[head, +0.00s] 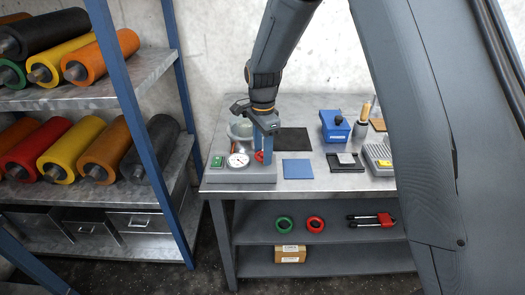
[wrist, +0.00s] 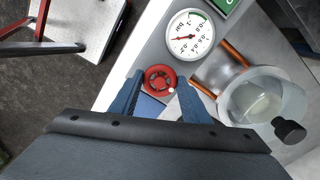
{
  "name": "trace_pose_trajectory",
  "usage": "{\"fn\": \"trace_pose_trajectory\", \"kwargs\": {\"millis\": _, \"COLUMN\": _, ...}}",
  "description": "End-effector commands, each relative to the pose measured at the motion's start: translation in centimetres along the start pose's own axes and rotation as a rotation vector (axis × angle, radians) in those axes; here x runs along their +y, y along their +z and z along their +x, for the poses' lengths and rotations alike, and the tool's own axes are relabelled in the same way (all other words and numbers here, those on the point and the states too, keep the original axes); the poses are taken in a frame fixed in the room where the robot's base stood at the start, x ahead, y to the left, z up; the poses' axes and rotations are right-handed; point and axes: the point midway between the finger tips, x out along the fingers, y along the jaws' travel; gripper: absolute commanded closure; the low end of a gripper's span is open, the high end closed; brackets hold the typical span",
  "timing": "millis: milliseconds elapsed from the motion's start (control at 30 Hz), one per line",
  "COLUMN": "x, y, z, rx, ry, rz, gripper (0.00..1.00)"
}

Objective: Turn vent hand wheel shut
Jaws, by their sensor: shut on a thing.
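The red vent hand wheel (head: 259,156) is on the grey panel block at the left front of the bench. In the wrist view the wheel (wrist: 160,79) lies between my two blue fingertips, with a small white dot on its lower right rim. My gripper (head: 265,150) reaches down from above and is shut on the wheel. It also shows in the wrist view (wrist: 159,83). The round gauge (head: 238,160) stands beside the wheel; its red needle is legible in the wrist view (wrist: 187,37).
A green plate (head: 217,161) is left of the gauge. A glass vessel (wrist: 262,98) with a black knob stands close behind the wheel. A blue mat (head: 297,169), a blue box (head: 335,126) and a grey device (head: 379,158) lie to the right. A drum shelf (head: 95,95) is at left.

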Motion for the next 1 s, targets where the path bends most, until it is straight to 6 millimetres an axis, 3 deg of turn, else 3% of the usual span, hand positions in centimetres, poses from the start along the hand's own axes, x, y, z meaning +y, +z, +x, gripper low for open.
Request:
{"fn": "trace_pose_trajectory", "kwargs": {"millis": 200, "x": -0.2, "y": 0.0, "z": -0.2, "rx": 0.001, "ry": -0.005, "rz": -0.001, "gripper": 0.8}}
{"fn": "trace_pose_trajectory", "kwargs": {"millis": 233, "x": -0.2, "y": 0.0, "z": -0.2, "rx": 0.001, "ry": -0.006, "rz": -0.001, "gripper": 0.52}}
{"fn": "trace_pose_trajectory", "kwargs": {"millis": 333, "x": -0.2, "y": 0.0, "z": -0.2, "rx": 0.001, "ry": -0.004, "rz": -0.001, "gripper": 0.39}}
{"fn": "trace_pose_trajectory", "kwargs": {"millis": 667, "x": -0.1, "y": 0.0, "z": -0.3, "rx": 0.0, "ry": -0.002, "rz": -0.001, "gripper": 0.39}}
{"fn": "trace_pose_trajectory", "kwargs": {"millis": 1000, "x": -0.2, "y": 0.0, "z": -5.1, "rx": 0.001, "ry": -0.007, "rz": -0.001, "gripper": 0.39}}
